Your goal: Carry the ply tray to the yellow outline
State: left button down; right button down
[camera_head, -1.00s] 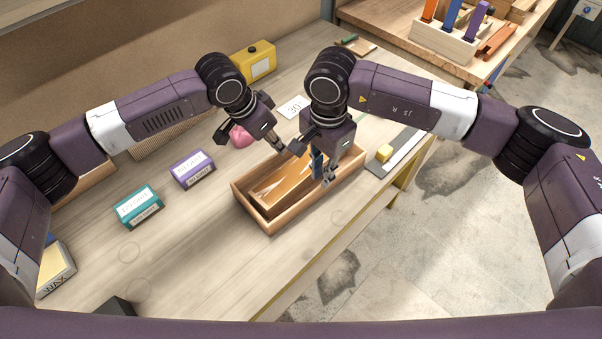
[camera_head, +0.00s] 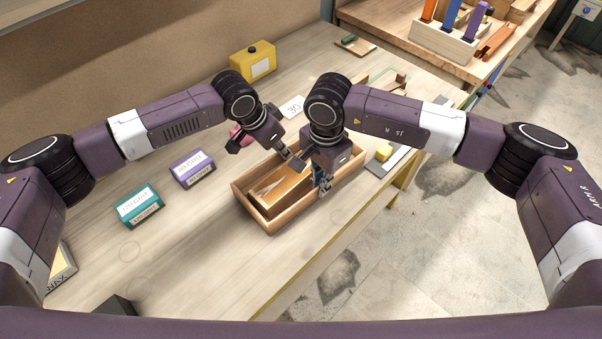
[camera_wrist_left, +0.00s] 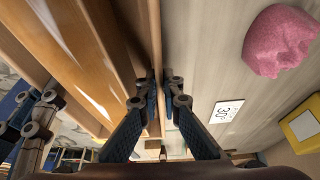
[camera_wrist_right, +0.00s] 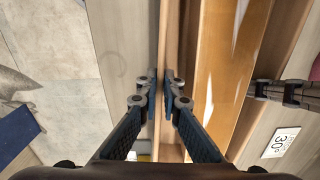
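The ply tray (camera_head: 250,215), an open wooden box, sits on the workbench and holds a glossy orange-brown wooden piece (camera_head: 284,187). My left gripper (camera_head: 298,163) is at the tray's far wall; in the left wrist view its fingertips (camera_wrist_left: 160,84) are closed on either side of the thin wall edge. My right gripper (camera_head: 325,186) is at the near right wall; in the right wrist view its fingertips (camera_wrist_right: 160,85) straddle that wall and look closed on it. The arms hide part of the tray's right end. I cannot make out a yellow outline.
Teal (camera_head: 139,207) and purple (camera_head: 192,169) boxes stand left of the tray. A pink lump (camera_head: 238,133), a "30" card (camera_head: 292,106) and a yellow can (camera_head: 253,61) lie behind. A yellow block (camera_head: 384,153) lies right on a grey strip.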

dwell(0.3)
